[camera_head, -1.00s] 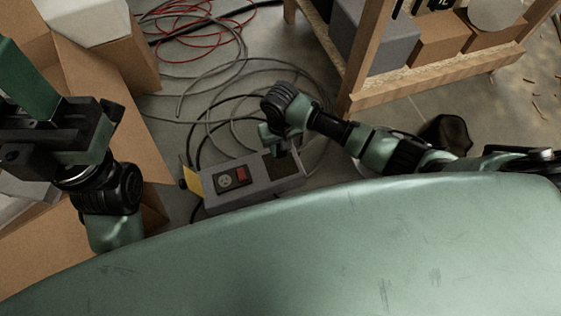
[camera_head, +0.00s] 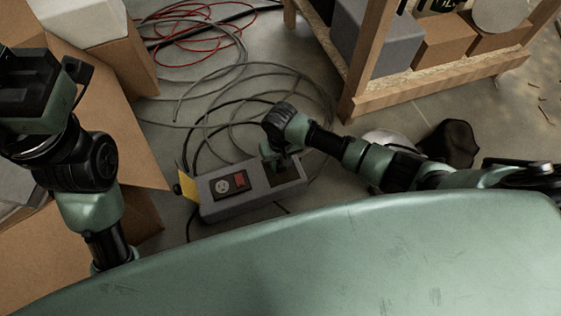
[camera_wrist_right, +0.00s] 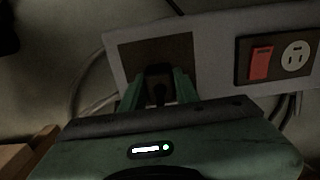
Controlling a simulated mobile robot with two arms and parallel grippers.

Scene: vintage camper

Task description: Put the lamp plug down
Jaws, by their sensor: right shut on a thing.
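The dark lamp plug (camera_wrist_right: 158,85) shows in the right wrist view between the two green fingers of my right gripper (camera_wrist_right: 160,90), which is shut on it. Behind the plug is a dark brown rectangular patch on a grey box. In the head view my right gripper (camera_head: 270,158) points down at the right part of this grey power box (camera_head: 212,205), over the dark patch (camera_head: 284,172). The plug is hard to make out there, and I cannot tell whether it touches the patch. My left gripper (camera_head: 38,90) is at the upper left, over cardboard; its fingers are unclear.
The box has an outlet (camera_head: 222,185) and red switch (camera_head: 239,179), with a yellow piece (camera_head: 188,183) at its left end. Grey cables (camera_head: 250,85) and red cables (camera_head: 205,35) lie on the floor. A wooden shelf (camera_head: 440,90) stands at right, cardboard boxes (camera_head: 135,150) at left.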

